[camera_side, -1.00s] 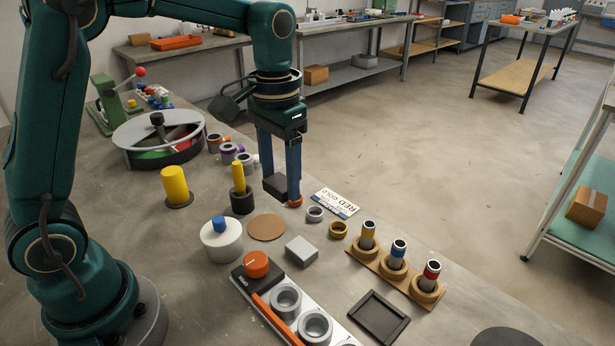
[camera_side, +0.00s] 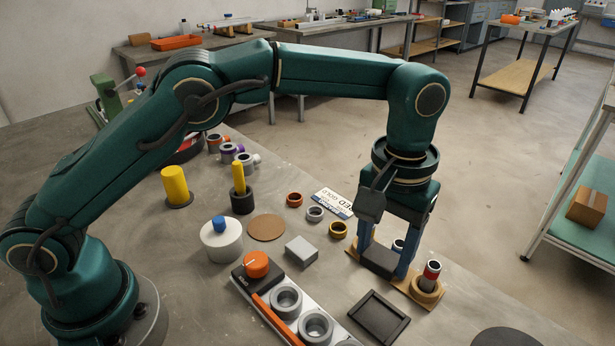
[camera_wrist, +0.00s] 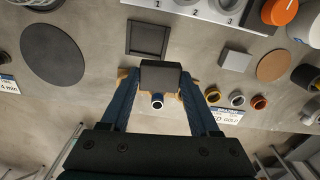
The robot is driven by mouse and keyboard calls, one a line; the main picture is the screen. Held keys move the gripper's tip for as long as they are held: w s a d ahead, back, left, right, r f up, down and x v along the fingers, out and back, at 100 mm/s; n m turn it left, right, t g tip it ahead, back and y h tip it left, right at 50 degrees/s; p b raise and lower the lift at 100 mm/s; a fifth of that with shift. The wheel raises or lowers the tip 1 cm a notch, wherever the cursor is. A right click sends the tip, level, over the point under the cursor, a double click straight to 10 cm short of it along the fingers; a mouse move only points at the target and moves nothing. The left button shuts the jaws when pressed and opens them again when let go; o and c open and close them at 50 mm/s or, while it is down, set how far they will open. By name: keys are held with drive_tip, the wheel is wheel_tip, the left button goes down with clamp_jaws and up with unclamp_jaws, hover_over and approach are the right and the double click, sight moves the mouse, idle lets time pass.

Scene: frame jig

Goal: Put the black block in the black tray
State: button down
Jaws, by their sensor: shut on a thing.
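The black block (camera_side: 379,260) is held between the blue fingers of my gripper (camera_side: 385,258), which is shut on it. In the side view the block hangs in front of the wooden stand and hides part of it. The block also shows in the wrist view (camera_wrist: 160,74), between the fingertips of my gripper (camera_wrist: 160,80). The black tray (camera_side: 378,318) lies flat on the bench, nearer the side camera than the block, and looks empty.
The wooden stand with capped tubes (camera_side: 425,296) is below and behind my gripper. A grey block (camera_side: 301,251), a yellow ring (camera_side: 338,230) and a panel with grey rings and an orange knob (camera_side: 257,265) are left of the tray. A dark disc (camera_side: 505,338) lies to its right.

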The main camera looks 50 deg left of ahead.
sight(378, 318)
drive_tip(key=s+d+f, duration=0.1)
drive_tip(key=s+d+m, duration=0.1)
drive_tip(key=shift+d+f, duration=0.35)
drive_tip(key=shift+f, duration=2.45)
drive_tip(key=shift+f, duration=0.1)
drive_tip(key=shift+f, duration=0.5)
drive_tip(key=shift+c, duration=0.2)
unclamp_jaws()
drive_tip(key=shift+o, duration=0.2)
